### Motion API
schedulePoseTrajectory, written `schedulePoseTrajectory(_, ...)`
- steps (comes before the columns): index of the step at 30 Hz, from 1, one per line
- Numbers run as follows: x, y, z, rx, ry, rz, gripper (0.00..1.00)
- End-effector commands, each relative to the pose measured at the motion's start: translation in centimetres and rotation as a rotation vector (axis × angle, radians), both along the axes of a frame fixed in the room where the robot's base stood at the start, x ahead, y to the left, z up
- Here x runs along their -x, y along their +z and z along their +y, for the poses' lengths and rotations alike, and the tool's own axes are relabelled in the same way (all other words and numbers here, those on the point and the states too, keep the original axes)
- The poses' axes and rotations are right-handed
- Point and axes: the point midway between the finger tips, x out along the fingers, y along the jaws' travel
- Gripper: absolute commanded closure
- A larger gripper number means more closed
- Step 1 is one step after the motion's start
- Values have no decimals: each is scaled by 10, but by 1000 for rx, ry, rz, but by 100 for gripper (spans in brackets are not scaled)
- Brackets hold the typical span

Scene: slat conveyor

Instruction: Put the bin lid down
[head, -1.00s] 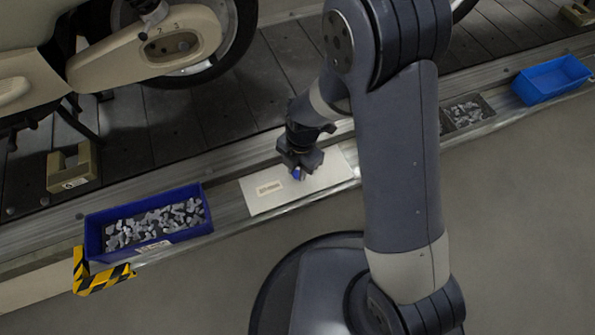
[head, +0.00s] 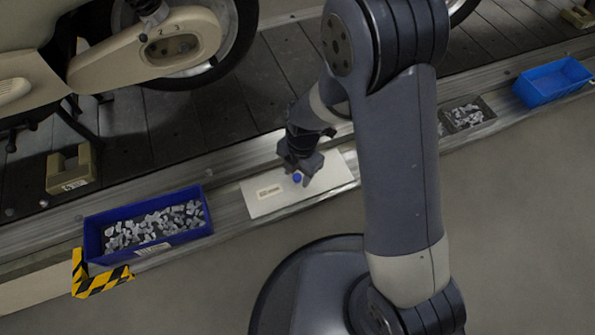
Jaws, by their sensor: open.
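The bin lid (head: 330,178) is a flat, pale rectangular panel with a small label and a round blue knob (head: 297,178). It lies flat along the metal ledge beside the slat conveyor. Whether a bin is beneath it cannot be seen. My gripper (head: 305,176) is open just above the lid, with its fingers close around or beside the knob; the exact gap is too small to tell. My arm hides the ledge to the right of the lid.
A blue bin (head: 93,240) of grey parts stands on the ledge at left, near a yellow-black striped corner (head: 100,285). At right are a grey bin of parts (head: 482,122) and an empty-looking blue bin (head: 530,95). A scooter (head: 60,55) stands on the conveyor behind.

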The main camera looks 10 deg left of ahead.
Motion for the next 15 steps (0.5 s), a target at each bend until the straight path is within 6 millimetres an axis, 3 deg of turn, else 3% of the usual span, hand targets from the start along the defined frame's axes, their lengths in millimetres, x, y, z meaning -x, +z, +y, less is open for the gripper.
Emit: schedulePoseTrajectory(15, -10, 101, -6, -1, 0, -2, 56)
